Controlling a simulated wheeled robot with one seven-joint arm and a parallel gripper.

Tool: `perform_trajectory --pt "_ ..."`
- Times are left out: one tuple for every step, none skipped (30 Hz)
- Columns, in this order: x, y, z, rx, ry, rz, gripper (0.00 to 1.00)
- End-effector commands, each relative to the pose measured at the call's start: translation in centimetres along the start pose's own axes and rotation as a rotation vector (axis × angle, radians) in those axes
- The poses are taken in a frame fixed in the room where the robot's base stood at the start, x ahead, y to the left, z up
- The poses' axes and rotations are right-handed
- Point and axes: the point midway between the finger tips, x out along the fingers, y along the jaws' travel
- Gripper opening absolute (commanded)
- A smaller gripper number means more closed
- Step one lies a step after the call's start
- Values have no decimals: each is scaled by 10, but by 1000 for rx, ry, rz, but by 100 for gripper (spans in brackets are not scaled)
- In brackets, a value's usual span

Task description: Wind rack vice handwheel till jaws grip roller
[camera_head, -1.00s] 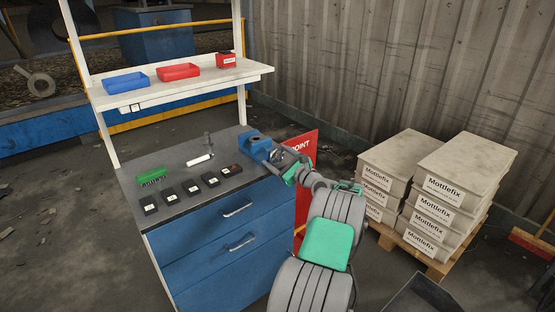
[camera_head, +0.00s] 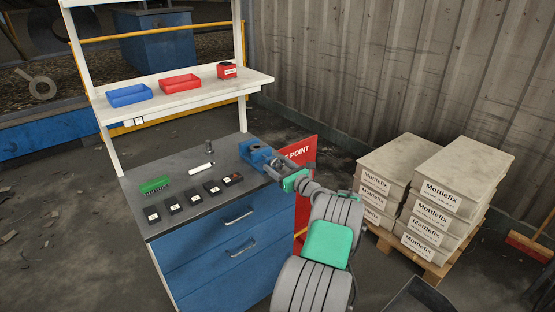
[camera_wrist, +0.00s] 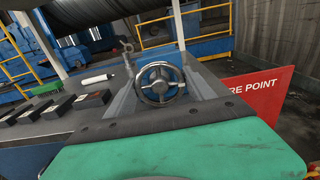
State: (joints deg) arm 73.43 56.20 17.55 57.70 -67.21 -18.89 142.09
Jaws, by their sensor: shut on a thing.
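The blue vice (camera_head: 255,151) sits at the right end of the grey bench top. Its spoked metal handwheel (camera_wrist: 160,84) faces me in the wrist view, with the blue body behind it. My gripper (camera_head: 279,166) is at the vice's near right side, its grey fingers on either side of the handwheel and shut on its rim. A dark round spot shows on top of the vice in the head view. I cannot tell whether it is the roller, and the gap between the vice jaws is hidden or too small to judge.
A white cylinder (camera_head: 201,167), a green holder (camera_head: 155,185) and several black boxes (camera_head: 172,203) lie left of the vice. A shelf (camera_head: 190,85) with bins stands above. A red sign (camera_head: 301,152) is close behind my wrist. Stacked boxes (camera_head: 440,190) stand at right.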

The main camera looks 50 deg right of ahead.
Motion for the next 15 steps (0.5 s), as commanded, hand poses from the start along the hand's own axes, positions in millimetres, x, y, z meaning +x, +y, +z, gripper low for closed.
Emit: perform_trajectory --pt "0 0 7 107 3 0 14" --pt "0 0 6 175 3 0 14" --pt "0 0 6 265 3 0 14" --pt "0 0 4 331 3 0 14" --pt "0 0 4 392 2 0 14" --pt "0 0 3 461 2 0 14" --pt "0 0 3 505 1 0 14" --pt "0 0 3 537 1 0 14" --pt "0 0 2 565 1 0 14" --pt "0 0 1 574 0 0 14" --pt "0 0 0 578 0 0 14" --pt "0 0 -1 578 0 1 14" --pt "0 0 -1 577 0 1 14" --pt "0 0 -1 576 0 1 14" --pt "0 0 -1 575 0 1 14"
